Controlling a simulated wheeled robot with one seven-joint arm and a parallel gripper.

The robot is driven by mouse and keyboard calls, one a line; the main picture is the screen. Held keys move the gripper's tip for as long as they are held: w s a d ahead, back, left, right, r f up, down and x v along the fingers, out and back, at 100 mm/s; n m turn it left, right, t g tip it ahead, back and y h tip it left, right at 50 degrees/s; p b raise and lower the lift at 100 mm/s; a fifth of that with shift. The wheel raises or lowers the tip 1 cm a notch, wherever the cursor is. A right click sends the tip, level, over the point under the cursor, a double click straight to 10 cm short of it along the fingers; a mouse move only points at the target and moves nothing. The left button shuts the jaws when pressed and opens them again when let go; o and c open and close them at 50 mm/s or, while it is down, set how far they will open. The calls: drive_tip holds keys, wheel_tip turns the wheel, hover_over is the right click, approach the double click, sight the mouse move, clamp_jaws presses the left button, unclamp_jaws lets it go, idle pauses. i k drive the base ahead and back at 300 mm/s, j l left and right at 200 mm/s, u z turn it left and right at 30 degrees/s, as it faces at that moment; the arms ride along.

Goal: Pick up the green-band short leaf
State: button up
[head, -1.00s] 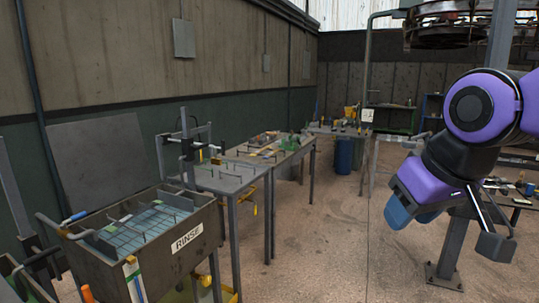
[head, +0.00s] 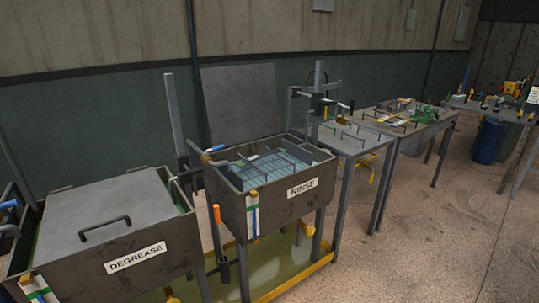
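I cannot make out a green-band short leaf for sure. A green object (head: 426,112) sits on the second table, too small to identify. The rinse tank (head: 290,200) stands open in the middle, with blue water or a mesh (head: 272,168) and rods inside. My gripper and arm are out of view.
The degrease tank (head: 155,258) at the left has its handled lid (head: 110,215) down. Tables (head: 352,150) run back to the right of the rinse tank. A yellow-edged drip tray (head: 290,281) lies below. A blue barrel (head: 487,143) stands far right. The floor (head: 420,240) at front right is clear.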

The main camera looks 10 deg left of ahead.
sight(245, 162)
drive_tip(key=i+u, duration=0.1)
drive_tip(key=u, duration=0.5)
drive_tip(key=i+l+u, duration=0.25)
drive_tip(key=i+u, duration=0.2)
drive_tip(key=i, duration=0.15)
drive_tip(key=i+l+u, duration=0.5)
drive_tip(key=i+l, duration=1.1)
drive_tip(key=j+u, duration=0.05)
